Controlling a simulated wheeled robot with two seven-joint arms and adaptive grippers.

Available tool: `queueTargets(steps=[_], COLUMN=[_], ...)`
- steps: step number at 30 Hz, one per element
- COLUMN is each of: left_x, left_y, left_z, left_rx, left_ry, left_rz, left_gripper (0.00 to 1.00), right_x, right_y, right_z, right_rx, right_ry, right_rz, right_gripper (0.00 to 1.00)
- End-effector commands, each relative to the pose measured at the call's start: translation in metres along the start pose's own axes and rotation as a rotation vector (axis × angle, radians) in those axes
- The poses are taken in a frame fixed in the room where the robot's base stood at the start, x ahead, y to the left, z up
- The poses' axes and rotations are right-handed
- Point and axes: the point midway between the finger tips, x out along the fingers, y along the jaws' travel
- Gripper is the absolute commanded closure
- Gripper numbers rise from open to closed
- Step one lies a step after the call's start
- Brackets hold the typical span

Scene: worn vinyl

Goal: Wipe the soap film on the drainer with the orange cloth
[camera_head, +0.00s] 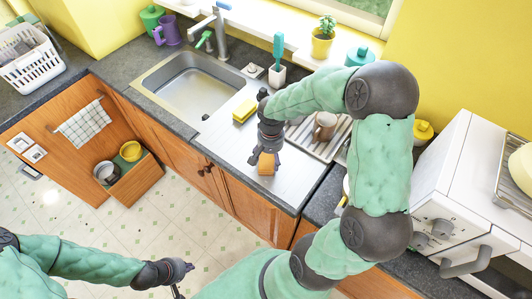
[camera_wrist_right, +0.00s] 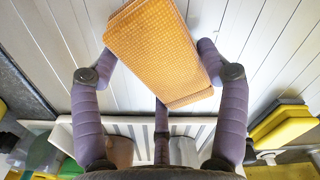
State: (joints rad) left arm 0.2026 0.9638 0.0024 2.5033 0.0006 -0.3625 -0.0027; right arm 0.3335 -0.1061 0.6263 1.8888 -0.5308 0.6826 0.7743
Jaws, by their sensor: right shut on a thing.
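The orange cloth (camera_head: 266,163) is a folded, woven pad in my right gripper (camera_head: 268,152), which is shut on it just over the drainer. In the right wrist view the cloth (camera_wrist_right: 160,50) sits between the purple fingers (camera_wrist_right: 158,75). The drainer (camera_head: 222,150) is a pale metal board right of the sink; its grooved surface (camera_wrist_right: 260,40) fills the back of the wrist view. I cannot make out a distinct soap film on it. My left gripper (camera_head: 181,275) hangs over the floor at lower left with nothing visible in it; its fingers look apart.
A yellow sponge (camera_head: 245,110) lies on the drainer near the sink (camera_head: 192,82). A slatted rack with a brown mug (camera_head: 325,125) stands to the right, partly behind my right arm. A white holder with a teal brush (camera_head: 277,75) is behind. The drainer's front part looks clear.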

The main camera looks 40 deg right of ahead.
Motion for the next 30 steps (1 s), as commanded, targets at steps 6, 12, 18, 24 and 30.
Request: queueTargets(steps=[6,12,18,24,30], left_x=[0.0,0.0,0.0,0.0,0.0], left_y=[0.0,0.0,0.0,0.0,0.0], left_z=[0.0,0.0,0.0,0.0,0.0], left_rx=[0.0,0.0,0.0,0.0,0.0], left_ry=[0.0,0.0,0.0,0.0,0.0], left_rz=[0.0,0.0,0.0,0.0,0.0], left_gripper=[1.0,1.0,1.0,1.0,1.0], right_x=[-0.001,-0.001,0.0,-0.001,0.0], right_y=[0.015,0.026,0.028,0.028,0.028], right_z=[0.009,0.017,0.019,0.019,0.019], right_rx=[0.003,0.002,0.001,0.001,0.001], right_ry=[0.0,0.001,0.0,0.0,0.0], right_rz=[0.0,0.0,0.0,0.0,0.0], right_gripper=[0.52,0.52,0.52,0.52,0.52])
